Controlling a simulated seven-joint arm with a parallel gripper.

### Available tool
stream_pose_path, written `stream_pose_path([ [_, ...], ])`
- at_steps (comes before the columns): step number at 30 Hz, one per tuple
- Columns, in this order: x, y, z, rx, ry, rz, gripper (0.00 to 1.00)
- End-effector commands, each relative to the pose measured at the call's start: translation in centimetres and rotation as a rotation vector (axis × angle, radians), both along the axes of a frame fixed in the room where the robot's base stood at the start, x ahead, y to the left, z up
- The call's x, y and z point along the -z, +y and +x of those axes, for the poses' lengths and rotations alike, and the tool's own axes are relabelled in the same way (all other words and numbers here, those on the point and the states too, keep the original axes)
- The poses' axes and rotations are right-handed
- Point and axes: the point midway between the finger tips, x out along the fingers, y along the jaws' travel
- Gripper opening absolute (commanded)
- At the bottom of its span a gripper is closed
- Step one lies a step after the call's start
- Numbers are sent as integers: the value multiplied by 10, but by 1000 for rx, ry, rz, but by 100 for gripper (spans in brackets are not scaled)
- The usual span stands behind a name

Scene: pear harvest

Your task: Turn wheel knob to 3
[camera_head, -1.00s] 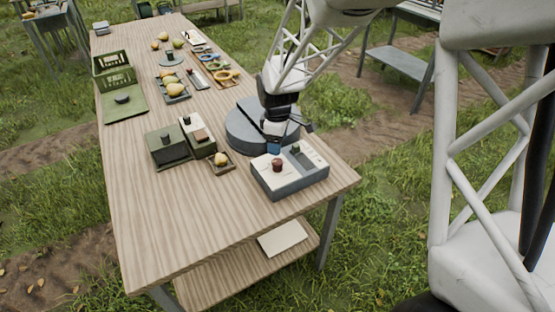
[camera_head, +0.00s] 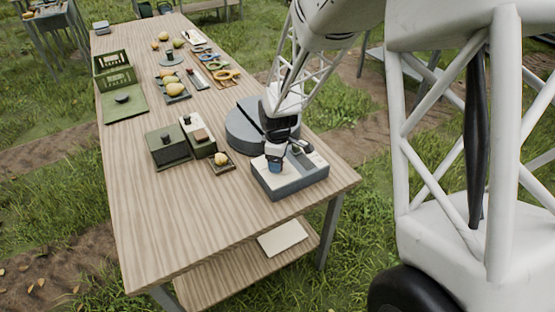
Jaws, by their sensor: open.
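The control box (camera_head: 296,185), with a pale top panel and grey sides, sits near the right front edge of the table. The knob on its left part is hidden behind my gripper now. My gripper (camera_head: 278,163) points down at that knob's place, over the left half of the panel. Its fingers are open. Whether they touch the knob or stand around it is too small to tell. Any number marks on the panel are too small to read.
A round grey disc (camera_head: 239,131) stands just behind the box. A small tray with a yellow pear (camera_head: 221,159) and dark green boxes (camera_head: 166,149) are to the left. The table's front left area is bare. A green crate (camera_head: 115,78) stands farther back.

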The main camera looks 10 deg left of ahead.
Motion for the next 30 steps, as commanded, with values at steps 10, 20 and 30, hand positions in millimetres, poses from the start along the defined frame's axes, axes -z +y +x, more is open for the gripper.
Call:
stream_pose_path([
  [10, 1, 0, 0, 0, -1, 0, 57],
  [20, 1, 0, 0, 0, -1, 0, 16],
  [30, 0, 0, 0, 53, -1, 0, 16],
])
